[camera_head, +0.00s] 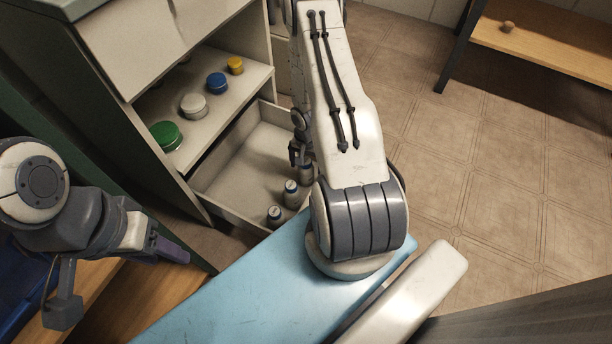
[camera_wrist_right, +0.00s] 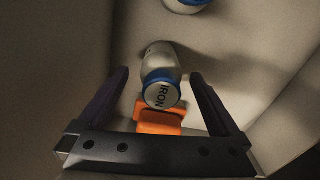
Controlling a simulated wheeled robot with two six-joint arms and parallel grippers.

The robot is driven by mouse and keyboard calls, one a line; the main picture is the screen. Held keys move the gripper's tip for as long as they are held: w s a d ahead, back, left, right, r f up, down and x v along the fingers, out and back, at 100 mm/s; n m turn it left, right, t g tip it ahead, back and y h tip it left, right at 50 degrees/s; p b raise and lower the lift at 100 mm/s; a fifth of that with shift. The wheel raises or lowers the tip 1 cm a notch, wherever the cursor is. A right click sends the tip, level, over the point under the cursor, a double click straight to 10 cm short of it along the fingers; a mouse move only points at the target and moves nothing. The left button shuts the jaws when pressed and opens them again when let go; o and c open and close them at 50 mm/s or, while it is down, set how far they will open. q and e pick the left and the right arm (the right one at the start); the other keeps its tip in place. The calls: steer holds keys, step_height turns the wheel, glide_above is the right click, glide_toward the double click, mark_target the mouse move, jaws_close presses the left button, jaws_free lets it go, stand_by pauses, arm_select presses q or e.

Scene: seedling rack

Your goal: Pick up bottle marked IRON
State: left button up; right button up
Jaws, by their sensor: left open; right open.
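The bottle marked IRON (camera_wrist_right: 163,92) has a pale body and a blue-rimmed top with the dark word IRON. In the right wrist view it is between the two dark fingers of my right gripper (camera_wrist_right: 160,76), with a gap on each side. My right gripper is open and holds nothing. In the head view my right arm reaches down into the open drawer (camera_head: 232,168), and the gripper is largely hidden. Which bottle there is the IRON one cannot be read. My left gripper (camera_head: 172,250) is open and empty, outside the cabinet at left.
Bottles (camera_head: 291,192) and (camera_head: 274,215) stand near the drawer's front; another bottle (camera_wrist_right: 187,4) shows at the wrist view's top. An orange piece (camera_wrist_right: 158,119) is below IRON. The shelf above holds green (camera_head: 166,136), white (camera_head: 193,106), blue (camera_head: 217,83) and yellow (camera_head: 235,65) lidded jars.

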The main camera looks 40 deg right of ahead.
mark_target(306, 172)
steer(key=f+b, duration=0.3)
steer(key=f, duration=0.1)
steer(key=shift+a, duration=0.2)
arm_select(q)
step_height(306, 172, down, 5)
steer(key=shift+r, duration=0.15)
arm_select(e)
steer(key=shift+c, duration=0.3)
jaws_close()
